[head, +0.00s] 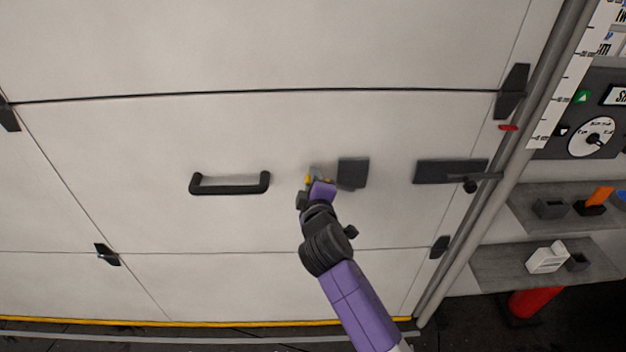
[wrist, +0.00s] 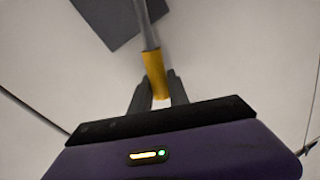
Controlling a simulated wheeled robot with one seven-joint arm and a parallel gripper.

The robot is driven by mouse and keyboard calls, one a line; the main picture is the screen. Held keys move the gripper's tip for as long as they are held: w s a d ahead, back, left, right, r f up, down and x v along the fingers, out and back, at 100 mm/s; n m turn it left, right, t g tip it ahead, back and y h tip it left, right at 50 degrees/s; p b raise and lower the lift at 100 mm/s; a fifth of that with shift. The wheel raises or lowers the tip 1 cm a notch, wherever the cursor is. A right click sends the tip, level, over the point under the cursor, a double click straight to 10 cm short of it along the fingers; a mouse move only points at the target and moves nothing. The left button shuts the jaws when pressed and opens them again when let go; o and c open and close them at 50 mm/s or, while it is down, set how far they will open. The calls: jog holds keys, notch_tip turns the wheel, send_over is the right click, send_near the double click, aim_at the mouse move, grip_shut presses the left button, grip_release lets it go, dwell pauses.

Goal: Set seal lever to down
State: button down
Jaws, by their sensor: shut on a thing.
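The seal lever is a grey rod with a yellow grip (wrist: 152,66). In the wrist view the rod runs from a dark square plate at the top down to the grip between my fingers. In the head view a bit of the yellow grip (head: 308,180) shows left of the dark plate (head: 353,172), so the lever reaches sideways to the left. My gripper (wrist: 157,84) is shut on the yellow grip. In the head view my gripper (head: 313,184) and wrist hide much of the lever.
A black pull handle (head: 230,188) is on the pale panel door to the left. A dark latch plate (head: 448,172) sits at the right, beside a grey pipe (head: 505,180). Shelves (head: 535,262) with small items stand beyond the pipe. The panel around my gripper is mostly bare.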

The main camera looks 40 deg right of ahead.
jog(key=shift+f, duration=0.15)
jog(key=c, duration=1.3)
grip_release()
jog(key=shift+o, duration=0.2)
jog(key=b+v, duration=0.1)
jog(key=v, duration=0.7)
jog(key=shift+w, duration=0.15)
